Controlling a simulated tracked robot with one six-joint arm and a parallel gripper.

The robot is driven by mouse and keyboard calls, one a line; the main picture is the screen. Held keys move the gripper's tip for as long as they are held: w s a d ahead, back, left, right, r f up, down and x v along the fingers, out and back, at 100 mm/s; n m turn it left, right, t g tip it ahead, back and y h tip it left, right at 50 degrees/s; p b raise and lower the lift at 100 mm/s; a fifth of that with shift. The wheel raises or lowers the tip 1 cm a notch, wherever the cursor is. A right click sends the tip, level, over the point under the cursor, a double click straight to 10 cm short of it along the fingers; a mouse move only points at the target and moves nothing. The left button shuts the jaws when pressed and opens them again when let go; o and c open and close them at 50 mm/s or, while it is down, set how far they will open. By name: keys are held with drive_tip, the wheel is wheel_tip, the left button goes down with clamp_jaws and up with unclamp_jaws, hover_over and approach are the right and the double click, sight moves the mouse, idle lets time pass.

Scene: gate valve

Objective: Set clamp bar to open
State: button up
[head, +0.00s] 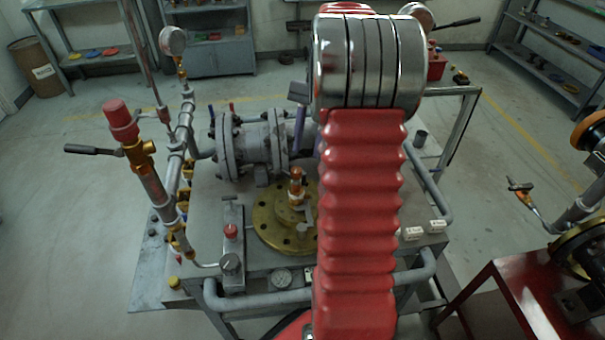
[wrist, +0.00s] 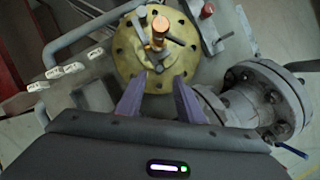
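A round brass flange (head: 268,232) with bolt holes lies on top of the grey bench, and it also shows in the wrist view (wrist: 128,62). A copper-coloured post (head: 296,187) stands at its middle, also seen in the wrist view (wrist: 159,28). A small grey bar (head: 307,214) sits beside the post; I cannot tell for certain whether it is the clamp bar, or its exact angle. My gripper (wrist: 160,81) shows two purple fingers spread apart, with nothing held between them. Its fingertips appear over the flange's near rim in the wrist view. My red arm hides the flange's right side in the head view.
A grey flanged valve body (head: 240,145) lies behind the flange, also at right in the wrist view (wrist: 265,95). A grey block with a red knob (head: 231,232) stands left. Pipes with a gauge (head: 172,40) and red-capped valve (head: 121,118) rise at left. Bench rails (head: 265,297) edge the front.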

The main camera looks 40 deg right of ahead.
drive_tip(key=x, duration=0.9)
drive_tip(key=shift+c, duration=0.3)
clamp_jaws()
